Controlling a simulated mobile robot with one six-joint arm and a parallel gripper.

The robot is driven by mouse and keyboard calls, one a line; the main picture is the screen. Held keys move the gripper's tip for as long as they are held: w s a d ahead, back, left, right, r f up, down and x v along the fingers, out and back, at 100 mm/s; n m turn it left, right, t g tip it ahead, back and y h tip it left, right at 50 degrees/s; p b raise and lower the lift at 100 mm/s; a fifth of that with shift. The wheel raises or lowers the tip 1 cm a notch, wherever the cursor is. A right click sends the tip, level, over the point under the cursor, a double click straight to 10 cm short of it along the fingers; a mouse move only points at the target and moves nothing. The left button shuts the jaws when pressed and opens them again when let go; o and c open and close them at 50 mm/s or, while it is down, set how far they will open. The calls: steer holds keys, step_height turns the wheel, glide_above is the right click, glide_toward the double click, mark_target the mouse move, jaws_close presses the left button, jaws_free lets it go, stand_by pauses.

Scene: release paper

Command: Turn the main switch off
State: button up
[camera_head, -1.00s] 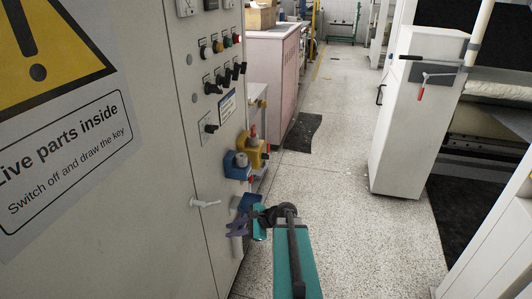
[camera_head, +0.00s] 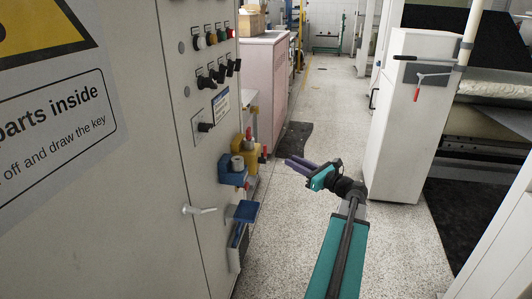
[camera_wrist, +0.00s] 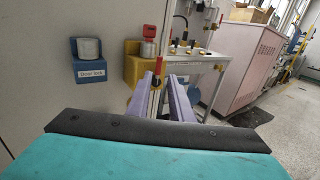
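A yellow box (camera_head: 246,160) with a red knob on top is fixed to the grey cabinet's right edge. It also shows in the wrist view (camera_wrist: 136,68), left of my fingers; no label on it is readable. A blue box (camera_head: 231,172) marked "Door lock" (camera_wrist: 90,74) with a grey cylinder sits beside it. A black rotary knob (camera_head: 206,127) is on the cabinet face above. I cannot tell from labels which is the main switch. My gripper (camera_head: 290,163) is right of the yellow box, apart from it, with its purple fingers (camera_wrist: 168,78) spread and no object held.
The cabinet door has a white handle (camera_head: 199,210) and a warning sign (camera_head: 50,120). A blue bracket (camera_head: 246,211) sticks out below the boxes. A pink cabinet (camera_head: 263,75) stands behind, and a white cabinet (camera_head: 400,115) at right.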

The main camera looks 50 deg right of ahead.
mark_target(266, 148)
steer(key=shift+w, duration=0.2)
steer(key=w, duration=1.3)
steer(key=shift+w+d+b, duration=0.15)
steer(key=shift+d+b, duration=0.1)
steer(key=shift+b, duration=0.15)
